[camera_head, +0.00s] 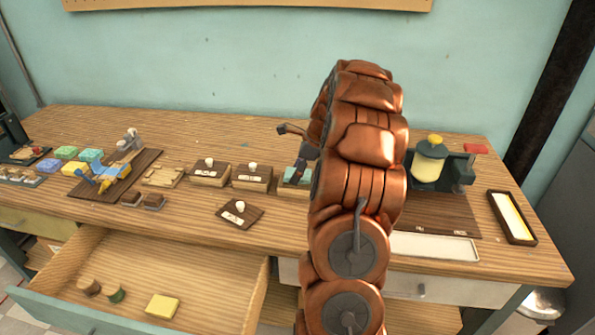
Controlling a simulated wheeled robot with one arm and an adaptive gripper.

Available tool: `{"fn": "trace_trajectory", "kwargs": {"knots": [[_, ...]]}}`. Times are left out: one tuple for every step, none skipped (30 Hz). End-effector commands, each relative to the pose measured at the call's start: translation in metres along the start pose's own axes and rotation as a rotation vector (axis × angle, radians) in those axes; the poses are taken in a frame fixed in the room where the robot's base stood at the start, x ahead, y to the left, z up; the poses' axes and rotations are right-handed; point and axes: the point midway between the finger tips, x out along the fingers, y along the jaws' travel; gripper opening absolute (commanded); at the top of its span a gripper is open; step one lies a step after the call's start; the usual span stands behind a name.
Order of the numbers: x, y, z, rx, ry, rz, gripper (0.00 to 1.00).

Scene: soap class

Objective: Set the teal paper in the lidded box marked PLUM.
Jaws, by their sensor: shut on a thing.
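My gripper (299,170) is right of centre, low over a light wooden box (289,189) on the bench and partly hidden by my arm. A teal piece (290,174), seemingly the teal paper, shows at its fingertips, at the top of that box. The gripper is shut on it. I cannot tell whether it touches the box floor. A dark lid with a pale knob (232,218) lies on the bench in front. Two boxes with lids on, one at left (208,180) and one at middle (251,184), stand beside the open box. Their labels are too small to read.
An open drawer (150,270) juts out below, holding two spools and a yellow block (162,307). Coloured blocks (75,168) and a dark board (110,190) are at left. A yellow-topped device (430,165) and a dark-framed tray (512,218) are at right.

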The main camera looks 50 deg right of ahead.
Motion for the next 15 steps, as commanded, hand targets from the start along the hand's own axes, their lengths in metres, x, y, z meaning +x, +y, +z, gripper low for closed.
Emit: {"fn": "trace_trajectory", "kwargs": {"knots": [[0.0,0.0,0.0,0.0,0.0,0.0,0.46],[0.0001,0.0,0.0,0.0,0.0,0.0,0.46],[0.0003,0.0,-0.0001,0.0,0.0,0.0,0.46],[0.0004,0.0,-0.0001,0.0,0.0,0.0,0.46],[0.0006,0.0,-0.0002,0.0,0.0,0.0,0.46],[0.001,0.0,-0.0004,0.0,0.0,0.0,0.46],[0.0012,0.0,-0.0005,0.0,0.0,0.0,0.46],[0.0015,0.0,-0.0006,0.0,0.0,0.0,0.46],[0.0018,0.0,-0.0007,0.0,0.0,0.0,0.46],[0.0021,0.0,-0.0008,0.0,0.0,0.0,0.46],[0.0024,0.0,-0.001,0.0,0.0,0.0,0.46],[0.0028,0.0,-0.0011,0.0,0.0,0.0,0.46],[0.003,0.0,-0.0012,0.0,0.0,0.0,0.46],[0.0033,0.0,-0.0013,0.0,0.0,0.0,0.46],[0.0037,0.0,-0.0015,0.0,0.0,0.0,0.46]]}}
